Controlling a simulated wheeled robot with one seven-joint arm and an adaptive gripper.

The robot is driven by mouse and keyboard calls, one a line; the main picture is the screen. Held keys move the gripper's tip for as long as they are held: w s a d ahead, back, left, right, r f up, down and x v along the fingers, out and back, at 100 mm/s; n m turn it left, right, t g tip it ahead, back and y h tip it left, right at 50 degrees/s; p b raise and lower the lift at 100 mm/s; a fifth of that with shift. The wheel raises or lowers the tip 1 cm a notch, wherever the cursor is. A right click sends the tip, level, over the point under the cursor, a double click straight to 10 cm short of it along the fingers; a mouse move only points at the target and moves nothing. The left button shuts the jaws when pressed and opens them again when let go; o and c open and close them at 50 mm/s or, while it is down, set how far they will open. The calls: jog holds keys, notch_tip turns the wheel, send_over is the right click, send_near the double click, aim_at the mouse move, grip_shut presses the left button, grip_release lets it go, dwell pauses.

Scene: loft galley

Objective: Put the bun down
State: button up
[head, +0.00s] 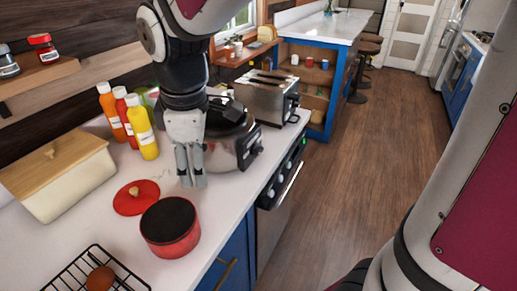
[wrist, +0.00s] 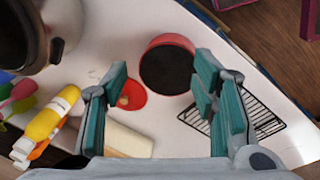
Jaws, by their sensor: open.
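A round brown bun (head: 100,278) sits on the black wire rack (head: 72,284) at the front left of the counter in the head view. My gripper (head: 191,184) points down above the white counter, behind the red pot and apart from the bun. In the wrist view my gripper (wrist: 160,68) has its teal-padded fingers spread, with nothing between them. The wire rack (wrist: 262,122) shows partly behind the right finger there, and I cannot make out the bun in that view.
A red pot (head: 170,230) and its red lid (head: 136,198) lie between gripper and rack. A bread box (head: 60,180), sauce bottles (head: 141,128), a cooker (head: 232,140) and a toaster (head: 266,98) stand around. Bare counter shows near the front edge.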

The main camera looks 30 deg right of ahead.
jog(key=s+d+r+m+t, duration=0.1)
jog(key=s+d+r+m, duration=0.2)
jog(key=s+d+m, duration=0.2)
jog(key=s+d+r+m+t, duration=0.2)
jog(key=s+d+m, duration=0.2)
jog(key=s+m, duration=0.4)
jog(key=shift+s+d+r+m+t, duration=0.3)
jog(key=shift+s+d+r, duration=0.05)
jog(key=shift+r, duration=0.05)
